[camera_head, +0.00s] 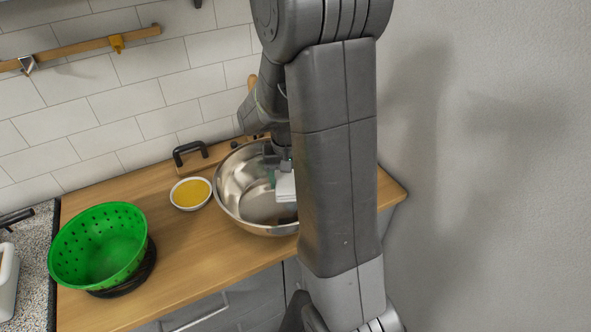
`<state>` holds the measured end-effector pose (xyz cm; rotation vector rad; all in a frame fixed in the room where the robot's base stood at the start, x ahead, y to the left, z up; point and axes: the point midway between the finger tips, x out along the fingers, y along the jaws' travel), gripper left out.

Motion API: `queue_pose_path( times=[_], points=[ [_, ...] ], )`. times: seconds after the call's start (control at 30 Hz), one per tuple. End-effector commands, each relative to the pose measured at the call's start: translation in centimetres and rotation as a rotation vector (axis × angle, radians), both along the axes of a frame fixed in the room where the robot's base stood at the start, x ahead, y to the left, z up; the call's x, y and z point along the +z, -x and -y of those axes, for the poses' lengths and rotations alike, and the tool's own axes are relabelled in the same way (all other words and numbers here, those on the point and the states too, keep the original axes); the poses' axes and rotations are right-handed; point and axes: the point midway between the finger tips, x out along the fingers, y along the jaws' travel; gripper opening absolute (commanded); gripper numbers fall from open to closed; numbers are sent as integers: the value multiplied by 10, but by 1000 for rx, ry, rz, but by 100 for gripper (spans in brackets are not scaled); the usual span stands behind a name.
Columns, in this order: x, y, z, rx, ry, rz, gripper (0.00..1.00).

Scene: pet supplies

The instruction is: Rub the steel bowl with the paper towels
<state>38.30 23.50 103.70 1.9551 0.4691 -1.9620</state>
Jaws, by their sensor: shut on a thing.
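The steel bowl (236,187) stands on the wooden counter, its right part hidden behind my arm. My gripper (283,172) reaches down into the bowl's opening from above, partly covered by my own arm link. It is shut on a white folded thing, the paper towels (286,188), held inside the bowl's outline near its right side. I cannot tell whether the towels touch the bowl's inner wall.
A small white bowl of yellow content (190,193) stands just left of the steel bowl. A green colander (98,246) sits farther left on a dark ring. A black handle (190,152) is behind, near the tiled wall. The wooden counter (205,250) is clear in front.

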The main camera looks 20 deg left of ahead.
Motion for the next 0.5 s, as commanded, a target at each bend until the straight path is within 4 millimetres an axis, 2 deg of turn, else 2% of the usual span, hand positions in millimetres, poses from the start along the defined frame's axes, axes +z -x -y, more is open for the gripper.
queue_pose_path(
  times=[0.1, 0.33, 0.5],
  points=[
    [-14, 1, 0, 0, 0, -1, 41],
    [-26, 0, 0, 0, 0, 1, 41],
    [-42, 0, 0, 0, 0, 1, 41]
  ],
)
